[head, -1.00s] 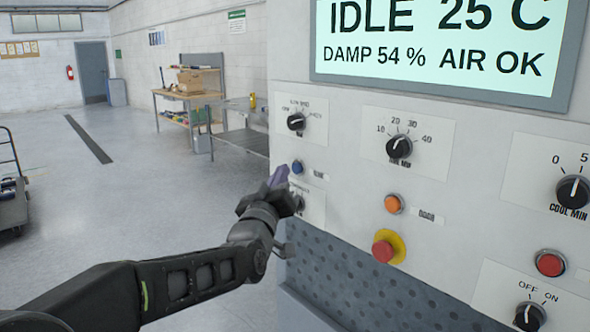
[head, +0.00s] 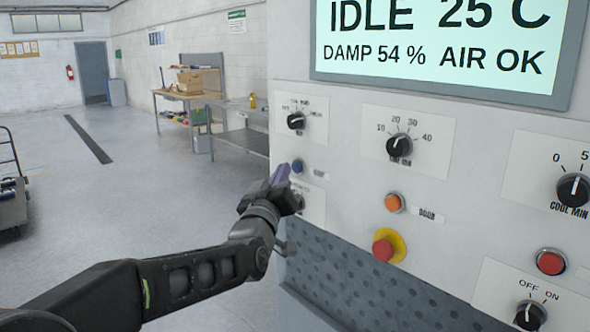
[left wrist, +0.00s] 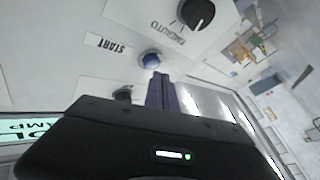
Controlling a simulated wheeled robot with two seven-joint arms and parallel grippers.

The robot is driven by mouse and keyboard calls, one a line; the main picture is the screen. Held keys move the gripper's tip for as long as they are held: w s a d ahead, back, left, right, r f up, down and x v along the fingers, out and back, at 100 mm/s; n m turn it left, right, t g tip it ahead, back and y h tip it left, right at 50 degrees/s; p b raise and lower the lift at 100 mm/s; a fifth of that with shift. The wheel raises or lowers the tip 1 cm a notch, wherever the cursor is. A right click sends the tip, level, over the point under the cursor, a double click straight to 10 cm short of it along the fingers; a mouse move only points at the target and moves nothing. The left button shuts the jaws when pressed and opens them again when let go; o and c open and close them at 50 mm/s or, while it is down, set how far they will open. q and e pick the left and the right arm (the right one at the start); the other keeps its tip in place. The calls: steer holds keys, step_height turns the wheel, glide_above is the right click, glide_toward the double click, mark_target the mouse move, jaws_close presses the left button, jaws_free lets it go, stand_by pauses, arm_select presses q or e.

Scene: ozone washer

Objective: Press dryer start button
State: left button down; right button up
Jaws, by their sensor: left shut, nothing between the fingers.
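The blue start button (head: 298,166) is on the dryer's pale front panel, below the upper left knob. In the left wrist view the blue button (left wrist: 150,59) sits beside a label reading START (left wrist: 107,44). My left gripper (head: 279,175) is shut and empty, its purple fingers pointing at the panel just left of the button in the head view. In the left wrist view the shut fingertips (left wrist: 159,76) are close to the button's edge; I cannot tell whether they touch. My right gripper is not in view.
The display (head: 440,45) reads IDLE 25 C, DAMP 54 %, AIR OK. An orange button (head: 394,203), a red mushroom button (head: 384,250) and a red button (head: 550,263) are to the right. A knob below the blue button is partly hidden by my gripper. Open floor lies left.

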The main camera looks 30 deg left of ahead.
arm_select(q)
steer(key=shift+w, duration=0.25)
steer(key=shift+w+d, duration=0.2)
steer(key=shift+w, duration=0.3)
stand_by(0.8)
steer(key=shift+s+f+b, duration=0.1)
steer(key=shift+s+b, duration=0.2)
steer(key=shift+b, duration=0.3)
steer(key=shift+s+a+b, duration=0.25)
steer(key=shift+s+b, duration=0.25)
steer(key=shift+s, duration=0.1)
